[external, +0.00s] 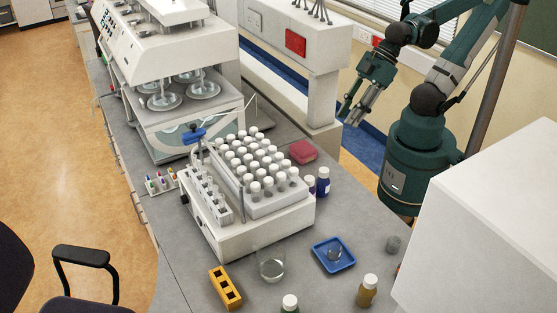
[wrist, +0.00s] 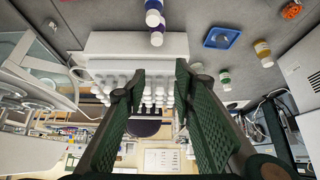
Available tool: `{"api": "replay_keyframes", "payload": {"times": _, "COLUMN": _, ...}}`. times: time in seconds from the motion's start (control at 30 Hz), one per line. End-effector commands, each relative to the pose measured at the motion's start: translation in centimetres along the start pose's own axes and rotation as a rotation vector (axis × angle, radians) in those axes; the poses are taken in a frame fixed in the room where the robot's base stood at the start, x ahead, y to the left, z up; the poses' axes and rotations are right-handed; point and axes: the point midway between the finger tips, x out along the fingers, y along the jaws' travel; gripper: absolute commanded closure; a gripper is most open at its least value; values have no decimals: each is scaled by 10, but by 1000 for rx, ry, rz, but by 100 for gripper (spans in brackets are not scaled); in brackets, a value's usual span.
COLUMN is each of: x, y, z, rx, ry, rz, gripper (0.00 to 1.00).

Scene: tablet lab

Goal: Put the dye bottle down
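My gripper (external: 354,118) is raised above the floor behind the bench's right side, apart from every bottle. In the wrist view my gripper (wrist: 158,75) has its two green fingers spread, with nothing between them. Two blue, white-capped bottles (external: 322,182) stand upright on the bench beside the white machine; they also show in the wrist view (wrist: 153,18). An amber bottle (external: 366,292) and a green bottle (external: 289,305) stand near the front; the wrist view shows the amber one (wrist: 262,53) and green one (wrist: 225,82). I cannot tell which is the dye bottle.
A white machine (external: 250,229) holds many white-capped bottles. A blue tray (external: 333,267) with a small clear item, a glass beaker (external: 272,265), a yellow rack (external: 225,288) and a red box (external: 302,151) share the bench. A white box (external: 490,220) stands at right.

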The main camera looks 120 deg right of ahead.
Motion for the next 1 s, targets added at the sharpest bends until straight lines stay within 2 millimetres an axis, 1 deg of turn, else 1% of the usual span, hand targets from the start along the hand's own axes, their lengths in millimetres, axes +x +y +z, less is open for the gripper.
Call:
{"api": "replay_keyframes", "payload": {"times": 0.13, "x": -13, "y": 0, "z": -9, "rx": 0, "ry": 0, "rz": 0, "gripper": 74}}
{"api": "replay_keyframes", "payload": {"times": 0.43, "x": -34, "y": 0, "z": -24, "rx": 0, "ry": -1, "rz": 1, "gripper": 74}}
{"api": "replay_keyframes", "payload": {"times": 0.5, "x": -28, "y": 0, "z": -21, "rx": -1, "ry": -14, "rz": 12, "gripper": 74}}
{"api": "replay_keyframes", "payload": {"times": 0.77, "x": -14, "y": 6, "z": -15, "rx": 6, "ry": -58, "rz": 66, "gripper": 74}}
{"api": "replay_keyframes", "payload": {"times": 1.0, "x": 5, "y": 16, "z": -10, "rx": 18, "ry": -106, "rz": 156, "gripper": 74}}
